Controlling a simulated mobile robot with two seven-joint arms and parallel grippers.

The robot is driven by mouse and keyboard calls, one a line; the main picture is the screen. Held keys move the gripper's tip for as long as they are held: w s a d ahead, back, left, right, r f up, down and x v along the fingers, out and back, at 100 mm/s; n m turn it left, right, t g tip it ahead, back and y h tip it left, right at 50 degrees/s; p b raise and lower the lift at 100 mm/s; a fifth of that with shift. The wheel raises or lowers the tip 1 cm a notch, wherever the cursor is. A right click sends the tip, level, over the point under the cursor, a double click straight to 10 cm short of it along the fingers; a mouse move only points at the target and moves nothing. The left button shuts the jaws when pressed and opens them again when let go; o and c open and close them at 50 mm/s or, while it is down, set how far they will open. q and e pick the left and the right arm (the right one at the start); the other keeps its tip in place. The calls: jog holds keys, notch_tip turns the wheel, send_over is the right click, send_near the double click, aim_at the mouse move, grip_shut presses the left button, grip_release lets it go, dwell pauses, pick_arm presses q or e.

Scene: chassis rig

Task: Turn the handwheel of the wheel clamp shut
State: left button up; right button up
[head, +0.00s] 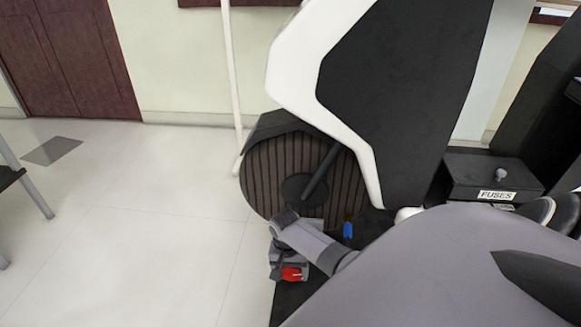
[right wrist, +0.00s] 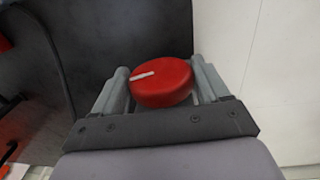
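The red handwheel (right wrist: 162,84) of the wheel clamp is a round disc with a white mark on its upper left face in the right wrist view. In the head view it shows as a small red patch (head: 291,274), low beside the large striped wheel (head: 268,170). My right gripper (right wrist: 160,80) has one finger on each side of the handwheel, with no clear gap at either side, so it looks shut on it. In the head view the right gripper (head: 287,264) partly hides the handwheel, and the clamp's body is hard to make out. My left gripper is out of view.
A white and black machine body (head: 395,90) rises right behind the striped wheel. A small blue part (head: 347,230) is close to my right arm. A black box labelled FUSES (head: 492,177) stands at the right. Open pale floor (head: 130,230) lies left.

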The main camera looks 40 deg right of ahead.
jog(key=shift+c, duration=1.3)
jog(key=shift+r+p, duration=0.15)
jog(key=shift+p, duration=0.4)
jog(key=shift+s+t+y+p, duration=0.15)
jog(key=shift+t+y+p, duration=0.25)
jog(key=shift+d+p, duration=0.1)
jog(key=shift+p, duration=0.25)
jog(key=shift+s+t+y+p, duration=0.1)
jog(key=shift+t+y+p, duration=0.45)
jog(key=shift+t+y, duration=0.2)
jog(key=shift+d+f+t+y, duration=0.1)
jog(key=shift+f+t+y, duration=0.2)
jog(key=shift+t, duration=0.35)
jog(key=shift+s+t+y, duration=0.1)
jog(key=shift+t+y, duration=0.25)
jog(key=shift+t, duration=0.15)
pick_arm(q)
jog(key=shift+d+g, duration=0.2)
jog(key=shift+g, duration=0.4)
pick_arm(e)
jog(key=shift+t+y, duration=0.3)
jog(key=shift+t, duration=0.1)
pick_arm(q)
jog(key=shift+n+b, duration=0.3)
